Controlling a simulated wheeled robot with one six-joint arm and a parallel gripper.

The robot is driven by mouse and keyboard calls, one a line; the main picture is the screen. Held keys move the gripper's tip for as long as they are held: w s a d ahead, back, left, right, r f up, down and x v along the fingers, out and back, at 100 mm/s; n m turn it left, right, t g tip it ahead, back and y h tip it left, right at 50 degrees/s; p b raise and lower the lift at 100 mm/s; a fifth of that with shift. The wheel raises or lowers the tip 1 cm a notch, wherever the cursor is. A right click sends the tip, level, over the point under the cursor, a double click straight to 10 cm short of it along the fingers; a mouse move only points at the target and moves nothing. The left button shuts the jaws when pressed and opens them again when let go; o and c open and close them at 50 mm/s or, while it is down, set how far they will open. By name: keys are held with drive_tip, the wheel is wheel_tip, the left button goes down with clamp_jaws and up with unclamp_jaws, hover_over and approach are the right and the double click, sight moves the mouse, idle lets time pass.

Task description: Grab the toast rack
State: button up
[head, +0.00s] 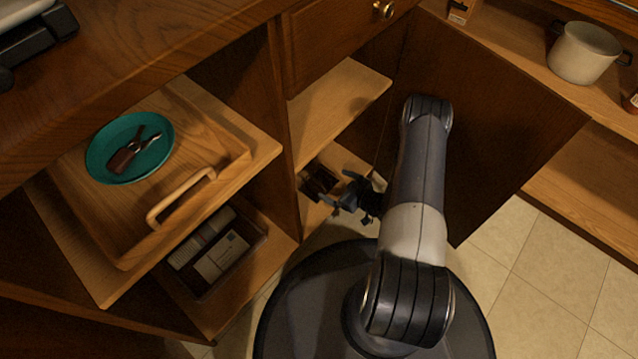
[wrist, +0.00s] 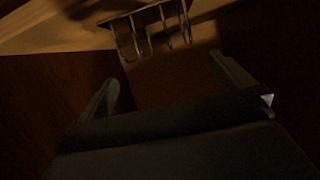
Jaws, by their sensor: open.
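The toast rack (wrist: 150,30) shows as thin metal wire loops at the top of the wrist view. Its far side is cut off by the frame edge. In the head view a small dark object (head: 317,181) lies on the low shelf beside my gripper; I cannot tell whether it is the rack. My gripper (head: 350,192) is open at the mouth of the low cupboard bay. In the wrist view its two fingers (wrist: 170,80) stand apart with the rack beyond them, not between them.
A wooden tray (head: 215,150) with a teal plate (head: 160,165) sticks out on the left shelf, above a dark box (head: 262,243). A wooden divider (head: 283,130) and an upper shelf (head: 340,95) bound the bay. A cupboard door (head: 490,110) stands open on the right.

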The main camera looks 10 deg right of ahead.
sight(319, 178)
drive_tip(key=b+x, duration=0.1)
drive_tip(key=x, duration=0.2)
drive_tip(key=shift+w+a+f, duration=0.1)
drive_tip(key=shift+a+f, duration=0.05)
drive_tip(key=shift+f, duration=0.05)
drive_tip(key=b+x, duration=0.1)
drive_tip(key=x, duration=0.1)
drive_tip(key=b+x, duration=0.1)
drive_tip(key=x, duration=0.1)
drive_tip(key=shift+w+a+f+b, duration=0.15)
drive_tip(key=shift+w+f+b, duration=0.05)
drive_tip(key=shift+f+b, duration=0.1)
drive_tip(key=shift+w+a, duration=0.2)
drive_tip(key=shift+w, duration=0.1)
drive_tip(key=c, duration=1.1)
